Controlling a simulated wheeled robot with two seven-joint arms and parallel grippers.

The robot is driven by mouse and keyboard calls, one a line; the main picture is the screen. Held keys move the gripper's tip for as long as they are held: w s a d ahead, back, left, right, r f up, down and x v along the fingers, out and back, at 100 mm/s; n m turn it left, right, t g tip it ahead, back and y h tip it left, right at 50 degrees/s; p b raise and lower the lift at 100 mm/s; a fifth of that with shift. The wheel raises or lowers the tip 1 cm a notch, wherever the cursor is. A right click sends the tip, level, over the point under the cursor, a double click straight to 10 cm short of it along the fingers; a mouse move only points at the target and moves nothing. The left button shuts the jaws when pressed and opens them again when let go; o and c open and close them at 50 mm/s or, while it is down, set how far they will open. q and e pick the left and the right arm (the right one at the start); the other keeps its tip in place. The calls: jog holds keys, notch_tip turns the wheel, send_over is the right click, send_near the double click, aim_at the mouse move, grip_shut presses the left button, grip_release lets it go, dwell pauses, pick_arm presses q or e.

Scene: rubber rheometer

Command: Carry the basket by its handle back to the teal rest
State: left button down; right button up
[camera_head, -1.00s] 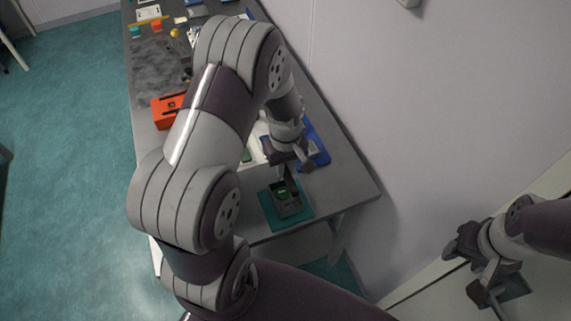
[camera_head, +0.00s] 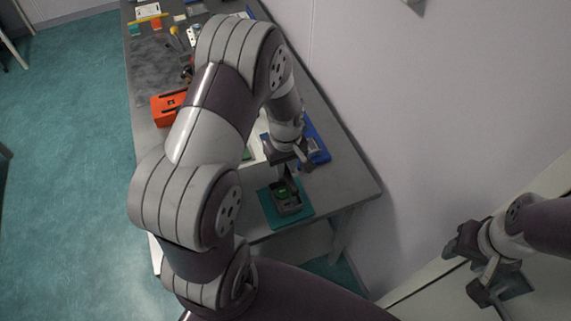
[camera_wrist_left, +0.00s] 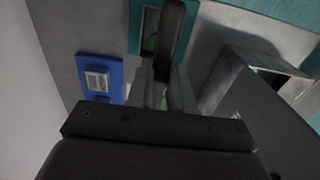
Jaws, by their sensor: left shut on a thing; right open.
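The small dark grey basket (camera_head: 290,206) has something green inside and sits over the teal rest (camera_head: 267,211) at the near end of the bench. I cannot tell whether it touches the rest. My left gripper (camera_head: 286,173) is above it, shut on its upright dark handle, which shows in the left wrist view (camera_wrist_left: 173,35). The teal rest also shows there (camera_wrist_left: 134,28), partly hidden by handle and fingers. My right gripper (camera_head: 487,284) is open and empty at the lower right, away from the bench.
A blue tray (camera_head: 318,143) lies behind the basket by the wall side. An orange box (camera_head: 166,108) stands at the bench's left edge. Small items fill the far end. The grey bench top (camera_head: 350,178) is bare right of the rest.

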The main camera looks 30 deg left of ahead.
pick_arm(q)
jog(key=shift+f, duration=0.15)
jog(key=c, duration=0.9)
grip_release()
notch_tip(320, 180, up, 13)
jog(key=b, duration=0.3)
jog(key=shift+f, duration=0.15)
